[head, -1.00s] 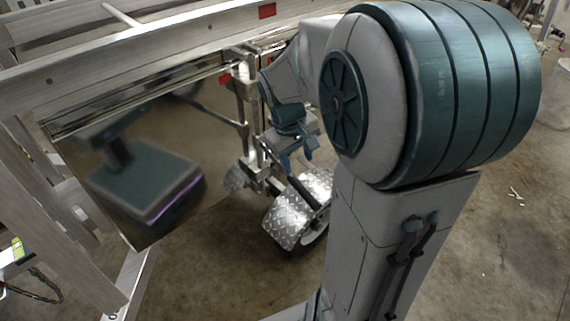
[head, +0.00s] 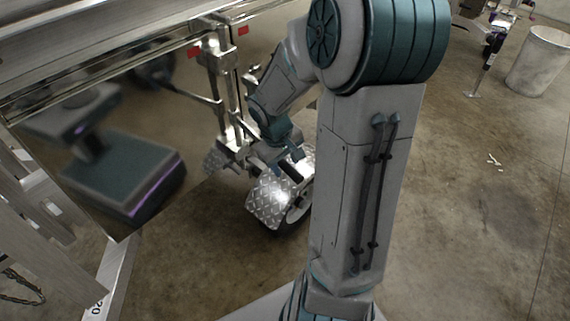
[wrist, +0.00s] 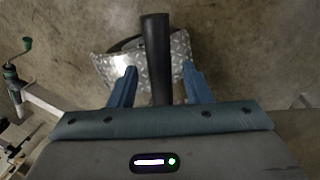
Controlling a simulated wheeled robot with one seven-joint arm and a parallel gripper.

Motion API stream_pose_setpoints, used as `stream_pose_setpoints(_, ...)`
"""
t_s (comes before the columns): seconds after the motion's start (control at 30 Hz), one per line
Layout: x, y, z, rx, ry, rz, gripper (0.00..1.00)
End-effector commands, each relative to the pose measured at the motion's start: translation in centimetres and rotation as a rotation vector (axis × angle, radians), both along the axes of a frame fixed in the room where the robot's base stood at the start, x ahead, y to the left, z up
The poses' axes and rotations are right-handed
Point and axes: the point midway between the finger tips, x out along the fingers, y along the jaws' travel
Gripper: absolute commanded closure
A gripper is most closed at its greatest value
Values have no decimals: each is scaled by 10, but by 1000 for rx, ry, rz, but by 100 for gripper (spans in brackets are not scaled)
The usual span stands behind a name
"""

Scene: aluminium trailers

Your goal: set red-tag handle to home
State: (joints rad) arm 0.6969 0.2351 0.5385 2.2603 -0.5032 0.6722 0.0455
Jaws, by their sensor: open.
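A black bar-like handle (wrist: 155,50) runs up the middle of the wrist view, between the two blue fingers of my gripper (wrist: 155,88). The fingers are open, with a gap on each side of the bar. I cannot tell whether this is the red-tag handle; no tag shows on it. In the head view my gripper (head: 292,152) is just above the diamond-plate fender, and the handle is mostly hidden there. Two red tags, one on the left (head: 194,52) and one on the right (head: 243,30), sit on the trailer rail above.
The diamond-plate fender (head: 270,203) covers a wheel below my gripper. Metal uprights (head: 222,90) stand just left of my arm. A green-handled crank (wrist: 19,55) is at the left in the wrist view. Open concrete floor lies to the right, with a bin (head: 540,62) far back.

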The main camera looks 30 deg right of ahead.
Motion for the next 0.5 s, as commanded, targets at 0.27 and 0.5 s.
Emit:
stream_pose_setpoints(0.27,0,0,-1,0,0,0,56)
stream_pose_setpoints(0.5,0,0,-1,0,0,0,100)
